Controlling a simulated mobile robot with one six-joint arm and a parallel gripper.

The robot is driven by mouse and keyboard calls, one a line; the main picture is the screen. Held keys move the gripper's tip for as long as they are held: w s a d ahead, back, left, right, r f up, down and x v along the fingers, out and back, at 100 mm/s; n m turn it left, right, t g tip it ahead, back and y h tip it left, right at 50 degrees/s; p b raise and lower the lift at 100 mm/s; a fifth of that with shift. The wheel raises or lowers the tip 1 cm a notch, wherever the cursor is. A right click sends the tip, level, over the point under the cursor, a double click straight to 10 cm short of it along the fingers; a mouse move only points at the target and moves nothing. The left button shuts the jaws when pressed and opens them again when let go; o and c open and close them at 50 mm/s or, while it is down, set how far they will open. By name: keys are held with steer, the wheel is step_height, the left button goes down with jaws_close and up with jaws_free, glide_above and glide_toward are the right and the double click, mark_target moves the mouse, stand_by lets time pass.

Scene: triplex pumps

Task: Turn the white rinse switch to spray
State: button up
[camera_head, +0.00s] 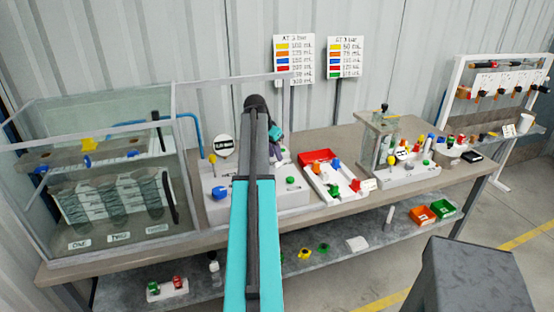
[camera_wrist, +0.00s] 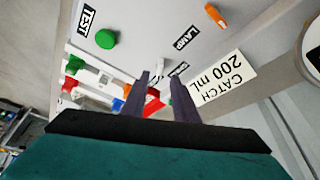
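My gripper (camera_wrist: 160,82) is open in the wrist view, its two dark fingers apart over the edge of a pale control panel (camera_wrist: 150,35). A small white piece (camera_wrist: 152,103) shows between the fingers; I cannot tell whether it is the rinse switch or something beyond the panel. A label near the right fingertip is partly hidden. The panel carries a green button (camera_wrist: 105,39) by a TEST label and an orange switch (camera_wrist: 214,14) near a LAMP label. In the head view my arm covers part of the panel box (camera_head: 215,195), and the white switch cannot be made out.
A clear-walled tank (camera_head: 60,235) stands left of the panel box. A red tray (camera_head: 318,157) and a clear-walled unit (camera_head: 377,135) stand to its right on the bench. A CATCH 200 mL sign (camera_wrist: 222,78) lies close right of my fingers.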

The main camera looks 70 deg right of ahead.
mark_target(279, 164)
steer(key=shift+p+x, duration=0.55)
steer(key=shift+x, duration=1.85)
